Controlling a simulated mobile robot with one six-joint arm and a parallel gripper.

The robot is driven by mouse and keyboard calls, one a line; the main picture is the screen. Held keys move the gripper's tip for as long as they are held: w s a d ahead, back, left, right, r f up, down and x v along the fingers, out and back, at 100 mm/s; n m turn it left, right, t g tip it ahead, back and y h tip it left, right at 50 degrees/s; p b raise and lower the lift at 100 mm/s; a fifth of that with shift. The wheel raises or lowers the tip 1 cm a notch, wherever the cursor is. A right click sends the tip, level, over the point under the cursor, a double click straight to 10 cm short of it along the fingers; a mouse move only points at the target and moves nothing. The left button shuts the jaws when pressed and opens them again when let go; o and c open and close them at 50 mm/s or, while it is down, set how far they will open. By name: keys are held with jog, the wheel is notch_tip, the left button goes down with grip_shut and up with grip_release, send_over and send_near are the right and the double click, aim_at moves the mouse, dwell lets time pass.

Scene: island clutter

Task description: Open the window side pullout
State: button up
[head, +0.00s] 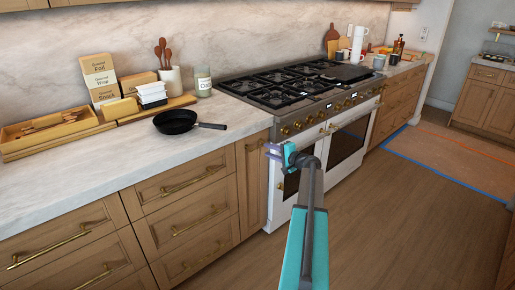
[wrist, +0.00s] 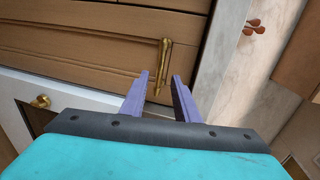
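A narrow wooden pullout front (head: 252,185) stands between the wide drawers and the range; I cannot tell from the pictures if this is the window side one. It looks closed. In the wrist view the wooden front (wrist: 90,45) lies sideways, with a brass handle (wrist: 165,62) near its counter end. My gripper (head: 270,151) is in front of the upper part of this front, beside the range. In the wrist view my gripper (wrist: 158,90) is open, with the handle's near end showing between the fingers. I cannot tell if either finger touches it.
The white range (head: 345,145) with brass knobs stands close on the right. Wide drawers (head: 185,210) with brass handles are on the left. A black pan (head: 175,121) sits on the marble counter (head: 90,160).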

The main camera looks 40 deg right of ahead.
aim_at(259, 147)
jog(key=p+x, duration=0.1)
jog(key=x, duration=0.7)
grip_shut()
jog(key=shift+a+f, duration=0.1)
jog(key=shift+a, duration=0.15)
